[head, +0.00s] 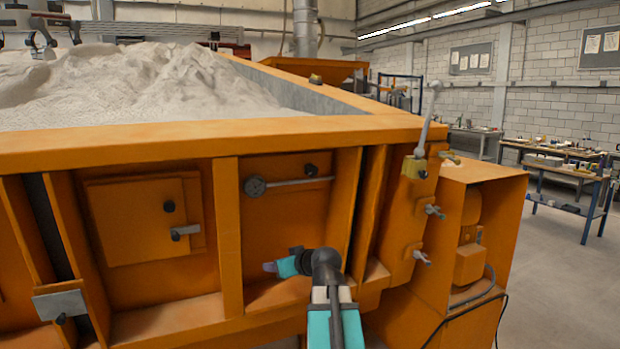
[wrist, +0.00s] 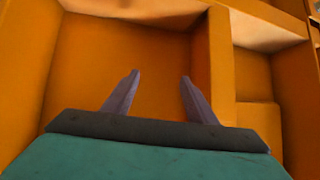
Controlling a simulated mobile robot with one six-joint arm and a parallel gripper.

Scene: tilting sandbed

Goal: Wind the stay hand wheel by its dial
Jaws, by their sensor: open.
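A small round dial (head: 255,186) with a grey rim sits at the left end of a thin light rod (head: 295,182) on the orange side panel of the sandbed. A black knob (head: 311,170) is just above the rod. I cannot make out a clear hand wheel in either view. My gripper (head: 268,267) is below the dial, apart from it, pointing left in the head view. In the wrist view my gripper (wrist: 160,76) is open, with its two purple fingers spread and nothing between them. The dial is not in the wrist view.
An orange door (head: 135,220) with a latch handle (head: 185,231) is left of an upright rib (head: 228,235). A tall lever (head: 428,118) and small handles stand on the right corner post. An orange cabinet (head: 500,220) is at right. Grey sand (head: 150,85) fills the bed.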

